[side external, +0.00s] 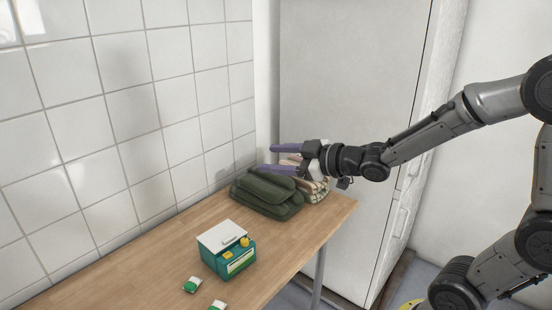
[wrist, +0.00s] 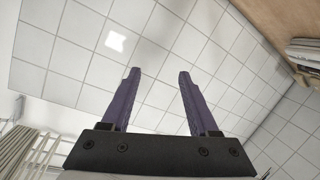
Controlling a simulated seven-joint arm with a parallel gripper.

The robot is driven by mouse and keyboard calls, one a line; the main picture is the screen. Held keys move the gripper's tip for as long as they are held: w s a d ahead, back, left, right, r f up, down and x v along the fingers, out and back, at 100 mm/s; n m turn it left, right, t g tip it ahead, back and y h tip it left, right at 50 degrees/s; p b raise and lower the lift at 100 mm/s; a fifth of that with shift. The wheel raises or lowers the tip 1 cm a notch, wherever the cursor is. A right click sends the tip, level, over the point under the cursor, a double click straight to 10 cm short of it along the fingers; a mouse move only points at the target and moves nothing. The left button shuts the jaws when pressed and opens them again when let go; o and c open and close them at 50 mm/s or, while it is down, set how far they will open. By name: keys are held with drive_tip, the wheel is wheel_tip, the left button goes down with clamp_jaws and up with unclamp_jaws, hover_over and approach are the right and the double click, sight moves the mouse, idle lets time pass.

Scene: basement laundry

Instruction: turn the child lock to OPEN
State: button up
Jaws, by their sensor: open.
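A teal box with a white lid (side external: 226,245) stands on the wooden table (side external: 130,286). Yellow parts (side external: 244,241) show on its front upper edge, and a pale label strip is below them. One of these may be the child lock, but it is too small to tell or to read its setting. My gripper (side external: 271,159) is open and empty, its two purple fingers pointing left above the far end of the table, well behind and above the box. In the wrist view the fingers (wrist: 160,100) are apart with only white tiles between them.
A dark green folded bag (side external: 266,196) and a beige bundle (side external: 315,190) lie below my gripper. Two small green-and-white items (side external: 192,285) lie in front of the box. A tiled wall (side external: 120,110) bounds the left, a tall white cabinet (side external: 345,90) the back.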

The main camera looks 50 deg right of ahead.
drive_tip(key=m+g+h, duration=0.2)
drive_tip(key=m, duration=0.4)
hover_over(246, 241)
drive_tip(key=s, duration=1.4)
wheel_tip(246, 241, down, 25)
drive_tip(key=shift+t, duration=0.3)
drive_tip(key=x, duration=1.3)
drive_tip(key=shift+w+d+r, duration=0.1)
drive_tip(key=shift+w+r, duration=0.05)
drive_tip(key=shift+w, duration=0.15)
drive_tip(key=shift+c, duration=0.3)
clamp_jaws()
